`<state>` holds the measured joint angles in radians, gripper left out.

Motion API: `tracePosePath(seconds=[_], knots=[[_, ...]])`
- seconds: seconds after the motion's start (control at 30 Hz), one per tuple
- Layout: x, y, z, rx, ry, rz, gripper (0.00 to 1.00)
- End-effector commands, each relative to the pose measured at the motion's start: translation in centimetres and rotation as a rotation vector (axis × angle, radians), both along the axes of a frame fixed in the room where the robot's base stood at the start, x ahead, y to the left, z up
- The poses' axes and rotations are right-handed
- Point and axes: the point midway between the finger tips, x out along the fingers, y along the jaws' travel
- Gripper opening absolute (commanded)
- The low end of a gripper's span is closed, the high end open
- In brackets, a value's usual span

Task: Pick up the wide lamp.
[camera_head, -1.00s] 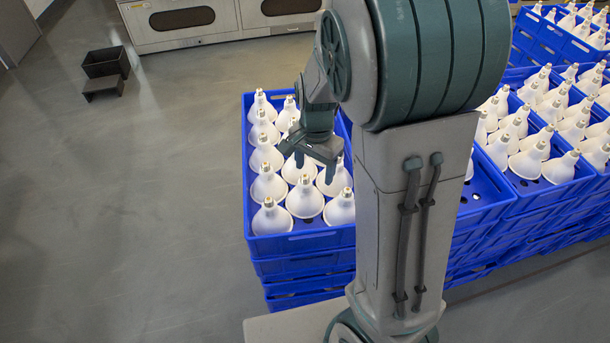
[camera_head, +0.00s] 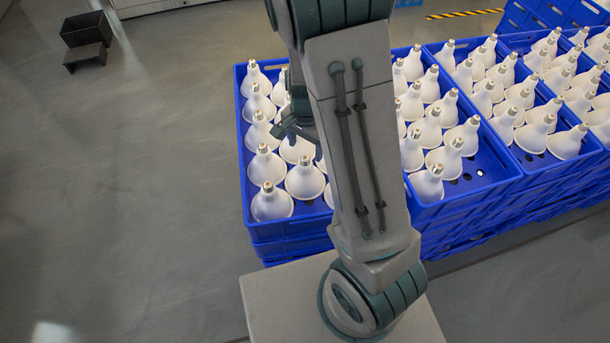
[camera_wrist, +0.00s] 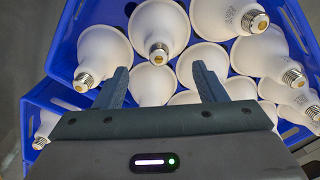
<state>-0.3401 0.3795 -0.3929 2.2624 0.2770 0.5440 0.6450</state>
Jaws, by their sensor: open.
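Several white wide reflector lamps stand with their metal screw bases up in the left blue crate (camera_head: 243,160). My gripper (camera_head: 297,132) is over this crate, partly hidden behind my arm in the head view. In the wrist view my gripper (camera_wrist: 160,72) is open, with its two dark fingers apart. A white lamp (camera_wrist: 152,86) shows between the fingers, its lower part hidden by the gripper body. I cannot tell whether the fingers touch any lamp.
More blue crates of white lamps (camera_head: 430,130) stand close on the right, stacked on others. Neighbouring lamps crowd around my fingers in the wrist view. A small black box (camera_head: 87,30) sits on the floor at far left. The floor (camera_head: 150,180) left of the crates is clear.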

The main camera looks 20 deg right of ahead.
Motion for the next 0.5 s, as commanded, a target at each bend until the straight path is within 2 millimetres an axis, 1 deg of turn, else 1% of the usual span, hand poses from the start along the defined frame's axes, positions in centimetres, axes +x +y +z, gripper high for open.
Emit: tracePosePath(seconds=[0.17,0.4,0.5], knots=[[-0.2,0.1,-1.1,0.000,0.003,0.001,0.64],[-0.4,0.2,-4.3,0.000,0.004,0.001,0.64],[-0.4,0.2,-5.1,0.000,0.001,0.002,0.64]])
